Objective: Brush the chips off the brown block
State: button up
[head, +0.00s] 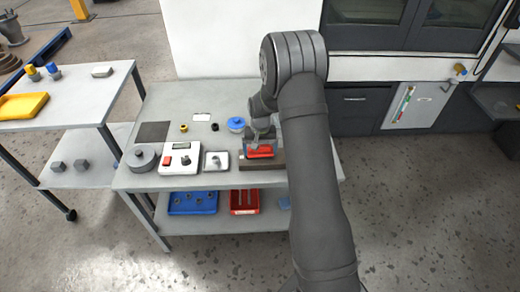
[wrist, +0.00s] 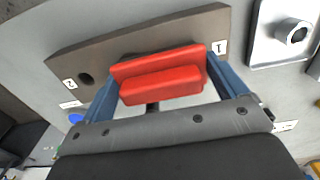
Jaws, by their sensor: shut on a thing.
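The brown block (head: 275,165) lies at the right front of the grey table. In the wrist view the brown block (wrist: 85,62) is a long bar with a dark hole near its "2" label and a "1" label at the other end. My gripper (head: 262,145) is over the block. Its blue fingers (wrist: 158,85) are shut on a red stepped piece (wrist: 160,75), which also shows in the head view (head: 261,152). The red piece covers part of the block. I cannot tell whether they touch. No chips can be made out.
A white plate with a knob (head: 216,161) lies left of the block, beside a white box with a red button (head: 179,158) and a grey round part (head: 139,158). A blue round part (head: 236,124) is behind. Blue (head: 193,203) and red (head: 245,202) bins stand below.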

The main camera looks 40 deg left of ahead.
jog(key=shift+s+a, duration=0.85)
jog(key=shift+a+r, duration=0.1)
jog(key=shift+r, duration=4.05)
